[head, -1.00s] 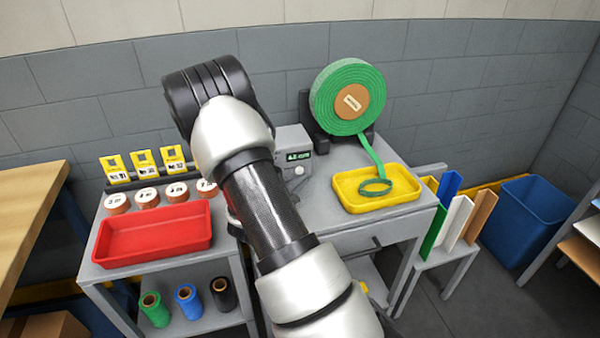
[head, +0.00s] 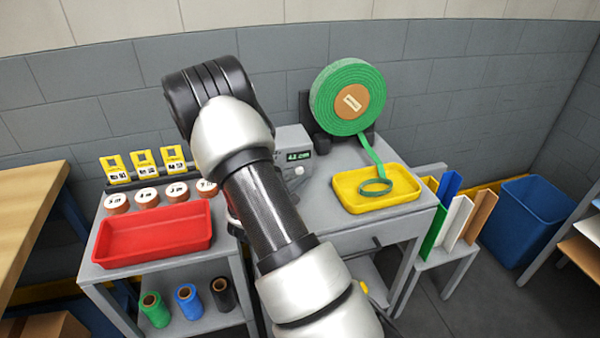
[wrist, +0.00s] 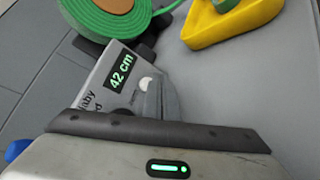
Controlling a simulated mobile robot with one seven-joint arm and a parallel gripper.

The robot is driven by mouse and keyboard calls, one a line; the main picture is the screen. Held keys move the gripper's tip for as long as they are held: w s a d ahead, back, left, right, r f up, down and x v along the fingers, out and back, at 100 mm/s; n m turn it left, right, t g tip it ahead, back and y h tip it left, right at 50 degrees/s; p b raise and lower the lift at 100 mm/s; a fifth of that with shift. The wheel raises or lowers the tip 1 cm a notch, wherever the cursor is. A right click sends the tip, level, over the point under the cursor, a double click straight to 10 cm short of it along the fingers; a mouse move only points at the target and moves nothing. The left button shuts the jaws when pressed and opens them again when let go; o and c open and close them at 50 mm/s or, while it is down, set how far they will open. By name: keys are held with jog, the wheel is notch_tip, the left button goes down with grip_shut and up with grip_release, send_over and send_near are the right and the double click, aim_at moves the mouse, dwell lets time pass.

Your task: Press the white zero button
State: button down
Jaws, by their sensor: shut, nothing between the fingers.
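The white zero button (head: 299,171) is a small round knob on the front of a grey box (head: 291,140) with a green-lit display, left of the green roll. In the wrist view the white button (wrist: 146,84) sits just below the display (wrist: 121,71), which reads 42 cm. My gripper (wrist: 160,98) is shut and empty; its grey fingers reach up close beside the button. I cannot tell whether they touch it.
A green roll (head: 348,96) feeds a strip into a yellow tray (head: 343,187) right of the box. A red tray (head: 152,232) and several labelled rolls lie on the left table. Coloured boards (head: 462,212) and a blue bin (head: 528,222) stand at right.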

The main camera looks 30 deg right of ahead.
jog(key=shift+w, duration=0.2)
jog(key=shift+w+d+b, duration=0.15)
jog(key=shift+w+b, duration=0.1)
jog(key=shift+b, duration=0.1)
jog(key=shift+w+d, duration=0.1)
jog(key=shift+w, duration=0.35)
dwell(0.5)
jog(key=shift+s+b, duration=0.15)
jog(key=shift+b, duration=0.15)
jog(key=shift+s+a, duration=0.25)
jog(key=shift+s, duration=0.45)
jog(key=shift+s+a+b, duration=0.2)
jog(key=shift+s+b, duration=0.05)
jog(key=shift+s, duration=0.55)
jog(key=shift+s+a+b, duration=0.2)
jog(key=shift+s+b, duration=0.05)
jog(key=shift+s, duration=0.6)
jog(key=shift+s+a+b, duration=0.2)
jog(key=shift+s+b, duration=0.05)
jog(key=shift+s, duration=0.55)
